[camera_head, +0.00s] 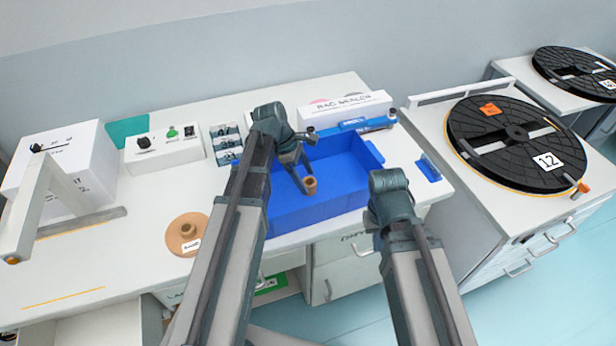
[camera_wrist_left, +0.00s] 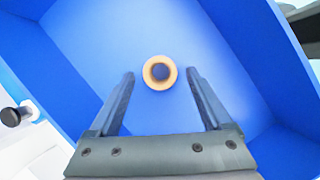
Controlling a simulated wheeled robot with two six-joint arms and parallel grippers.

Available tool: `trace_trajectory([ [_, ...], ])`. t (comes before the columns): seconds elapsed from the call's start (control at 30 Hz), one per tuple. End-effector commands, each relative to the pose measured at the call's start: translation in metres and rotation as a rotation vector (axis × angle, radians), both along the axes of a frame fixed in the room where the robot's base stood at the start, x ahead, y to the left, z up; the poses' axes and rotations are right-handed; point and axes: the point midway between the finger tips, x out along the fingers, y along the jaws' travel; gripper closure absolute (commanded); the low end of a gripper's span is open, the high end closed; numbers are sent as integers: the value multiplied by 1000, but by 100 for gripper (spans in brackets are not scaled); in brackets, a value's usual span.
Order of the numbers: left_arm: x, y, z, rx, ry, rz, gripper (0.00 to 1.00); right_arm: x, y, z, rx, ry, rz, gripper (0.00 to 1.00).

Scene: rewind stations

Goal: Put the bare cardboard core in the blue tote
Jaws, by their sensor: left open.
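The bare cardboard core (camera_head: 310,185) is a short brown tube inside the outline of the blue tote (camera_head: 320,210). In the left wrist view the core (camera_wrist_left: 148,74) shows end-on as a tan ring against the tote's blue floor (camera_wrist_left: 110,40). My left gripper (camera_head: 304,168) is over the tote and open. Its two fingers stand on either side of the core in the left wrist view, with a gap on each side. I cannot tell whether the core rests on the floor. My right arm is at the tote's right; its gripper does not show.
A tan disc (camera_head: 186,234) with a label lies on the bench left of my left arm. A white box (camera_head: 345,108) and a blue tool tray (camera_head: 365,124) stand behind the tote. A large black reel (camera_head: 505,140) lies on the right cabinet. Switch boxes (camera_head: 165,147) stand at the back left.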

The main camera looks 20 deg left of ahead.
Motion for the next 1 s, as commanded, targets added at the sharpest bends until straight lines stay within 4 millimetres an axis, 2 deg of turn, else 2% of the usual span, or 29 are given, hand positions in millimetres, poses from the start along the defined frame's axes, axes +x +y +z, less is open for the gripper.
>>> trace_trajectory([
  [0.03, 0, 4, 15, 0, 0, 2, 17, 0, 0, 15, 0, 0, 0, 100],
  [0.4, -1, 27, 72, 0, 1, 2, 17, 0, 0, 72, 0, 0, 0, 100],
  [0.57, -1, 34, 86, 0, 1, 1, 17, 0, 0, 86, 0, 0, 0, 100],
  [0.77, -2, 36, 87, 1, 0, -3, 17, 0, 0, 87, 0, 0, 0, 100],
  [0.87, -10, 23, 85, 21, -17, -81, 17, 0, 0, 86, 0, 0, 0, 100],
  [0.97, -31, -5, 80, 76, -66, -312, 17, 0, 0, 86, 0, 0, 0, 100],
  [1.0, -42, -20, 78, 106, -91, -445, 17, 0, 0, 86, 0, 0, 0, 100],
])
